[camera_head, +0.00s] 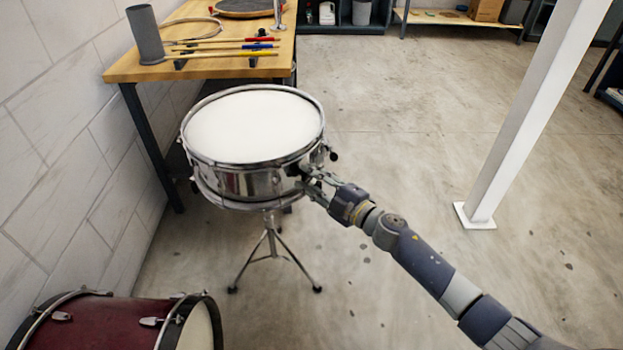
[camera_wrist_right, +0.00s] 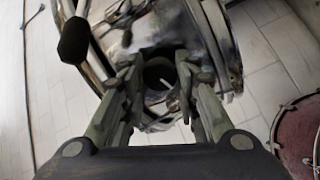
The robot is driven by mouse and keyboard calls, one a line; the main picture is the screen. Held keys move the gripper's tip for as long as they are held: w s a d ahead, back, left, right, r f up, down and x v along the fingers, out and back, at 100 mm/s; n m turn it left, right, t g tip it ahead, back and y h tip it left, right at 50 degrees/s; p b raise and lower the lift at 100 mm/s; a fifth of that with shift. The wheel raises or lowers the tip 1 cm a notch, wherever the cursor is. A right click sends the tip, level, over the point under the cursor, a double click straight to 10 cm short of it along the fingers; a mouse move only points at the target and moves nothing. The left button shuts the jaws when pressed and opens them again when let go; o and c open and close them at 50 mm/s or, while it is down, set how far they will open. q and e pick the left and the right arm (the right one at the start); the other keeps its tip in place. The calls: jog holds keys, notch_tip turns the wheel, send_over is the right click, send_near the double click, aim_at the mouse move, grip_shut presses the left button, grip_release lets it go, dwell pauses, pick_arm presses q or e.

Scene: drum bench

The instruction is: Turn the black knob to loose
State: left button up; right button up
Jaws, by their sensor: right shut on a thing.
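A chrome snare drum (camera_head: 240,184) with a white head stands on a tripod stand (camera_head: 271,245). My right gripper (camera_head: 313,184) is at the right side of its shell. In the right wrist view, the fingers of this gripper (camera_wrist_right: 160,85) are on both sides of a dark round knob (camera_wrist_right: 157,72) and shut on it. A light mark shows near the knob's lower edge. In the head view the fingers largely hide this knob. A second black piece (camera_head: 333,156) sticks out higher on the drum's right side; a black rounded end (camera_wrist_right: 74,40) also shows at the wrist view's upper left.
A wooden bench (camera_head: 125,71) behind the drum holds drumsticks (camera_head: 225,47) and a grey cylinder (camera_head: 146,35). A red drum (camera_head: 105,318) lies at front left, by the wall. A white post (camera_head: 520,120) stands at right. The floor between is clear.

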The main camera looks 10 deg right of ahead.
pick_arm(q)
jog(key=shift+w+r, duration=0.1)
jog(key=shift+w, duration=0.1)
pick_arm(e)
jog(key=o, duration=1.1)
jog(key=shift+c, duration=0.2)
pick_arm(q)
jog(key=shift+r, duration=0.1)
jog(key=shift+s, duration=0.25)
pick_arm(e)
jog(key=v, duration=1.2)
